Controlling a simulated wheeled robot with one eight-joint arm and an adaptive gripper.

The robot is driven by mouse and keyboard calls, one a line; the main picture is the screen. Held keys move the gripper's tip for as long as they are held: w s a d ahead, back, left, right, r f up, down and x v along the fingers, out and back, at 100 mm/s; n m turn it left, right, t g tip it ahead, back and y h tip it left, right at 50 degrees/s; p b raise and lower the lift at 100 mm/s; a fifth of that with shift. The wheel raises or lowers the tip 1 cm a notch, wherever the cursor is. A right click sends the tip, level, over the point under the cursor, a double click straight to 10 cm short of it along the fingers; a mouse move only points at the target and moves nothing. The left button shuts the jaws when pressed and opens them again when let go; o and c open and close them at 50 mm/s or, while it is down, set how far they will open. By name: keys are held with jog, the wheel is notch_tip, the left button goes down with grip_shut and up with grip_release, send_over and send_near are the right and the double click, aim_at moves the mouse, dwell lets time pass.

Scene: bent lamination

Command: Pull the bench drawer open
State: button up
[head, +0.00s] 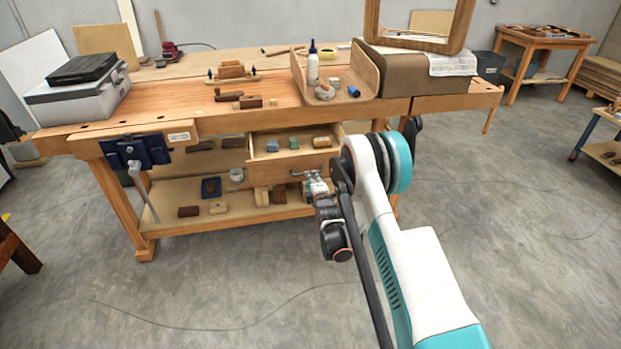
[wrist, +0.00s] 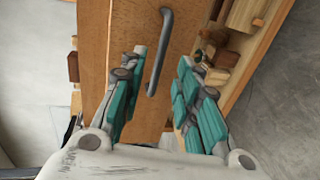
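The bench drawer (head: 268,171) stands partly open under the right-middle of the workbench top. Several small items lie in it, including a blue-grey block (head: 272,147) and a green block (head: 294,143). In the wrist view, its wooden front (wrist: 128,35) fills the upper middle and carries a dark grey bar handle (wrist: 161,50). My gripper (head: 306,176) is at the right part of the drawer front. In the wrist view, the gripper (wrist: 163,62) is open, its teal fingers apart on either side of the handle's lower part. Contact with the handle cannot be told.
The workbench (head: 200,105) has a vise (head: 136,152) at its left end. A curved wooden piece (head: 345,85) and a glue bottle (head: 312,65) are on top. A lower shelf (head: 230,210) holds wood blocks and a jar. The floor in front is clear.

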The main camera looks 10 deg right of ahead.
jog(key=shift+v, duration=1.6)
jog(key=s+r+m+g, duration=0.1)
jog(key=s+r+m, duration=0.1)
jog(key=r, duration=0.7)
jog(key=s+r+m+g, duration=0.1)
jog(key=s+r+m, duration=0.15)
jog(key=r, duration=0.55)
jog(key=s+r+m+g, duration=0.2)
jog(key=s+r+m, duration=0.2)
jog(key=s+r, duration=0.7)
jog(key=s+r+m+g, duration=0.1)
jog(key=s+m+g, duration=0.3)
jog(key=s, duration=3)
jog(key=m, duration=0.5)
jog(key=shift+a+g, duration=0.3)
jog(key=shift+s+m, duration=0.15)
jog(key=shift+m, duration=0.1)
